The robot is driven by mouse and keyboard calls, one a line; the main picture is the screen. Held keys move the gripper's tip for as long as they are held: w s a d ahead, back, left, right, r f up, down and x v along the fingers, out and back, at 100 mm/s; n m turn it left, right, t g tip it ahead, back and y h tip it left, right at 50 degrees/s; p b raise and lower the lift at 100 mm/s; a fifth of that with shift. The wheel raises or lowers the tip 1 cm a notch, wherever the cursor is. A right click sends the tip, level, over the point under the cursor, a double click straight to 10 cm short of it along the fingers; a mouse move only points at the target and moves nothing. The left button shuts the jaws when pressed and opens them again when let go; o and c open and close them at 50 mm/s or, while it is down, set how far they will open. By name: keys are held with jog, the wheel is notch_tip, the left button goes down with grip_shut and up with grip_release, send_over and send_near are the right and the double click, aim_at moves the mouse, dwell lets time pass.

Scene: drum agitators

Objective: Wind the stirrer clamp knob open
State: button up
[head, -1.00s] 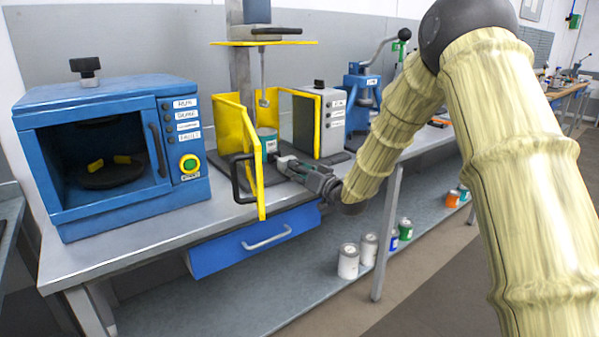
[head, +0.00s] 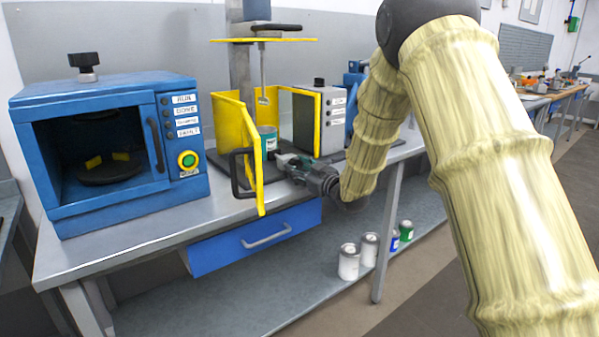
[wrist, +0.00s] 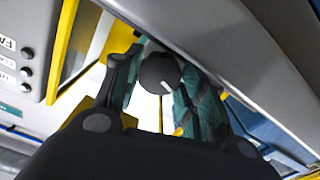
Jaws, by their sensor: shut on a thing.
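The stirrer stands mid-bench, with a grey column (head: 239,75), a thin shaft (head: 262,75) and open yellow guard panels (head: 232,127). My gripper (head: 283,159) is low at the front of the stirrer, right of the can. In the wrist view, a round black knob (wrist: 158,72) with a white mark sits between the fingers of my gripper (wrist: 163,84), which is shut on it. In the head view the knob is hidden by my gripper.
A blue oven-like cabinet (head: 110,150) with an open front stands at left. A grey box with labels (head: 331,120) is close right of the stirrer. A yellow guard panel with a black handle (head: 243,173) stands near my gripper. A blue drawer (head: 255,238) is below the bench.

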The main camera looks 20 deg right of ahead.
jog(key=shift+n, duration=0.6)
jog(key=o, duration=0.7)
jog(key=shift+o, duration=0.2)
jog(key=shift+s, duration=0.1)
jog(key=v, duration=1.1)
jog(key=shift+s, duration=0.4)
jog(key=shift+d, duration=0.1)
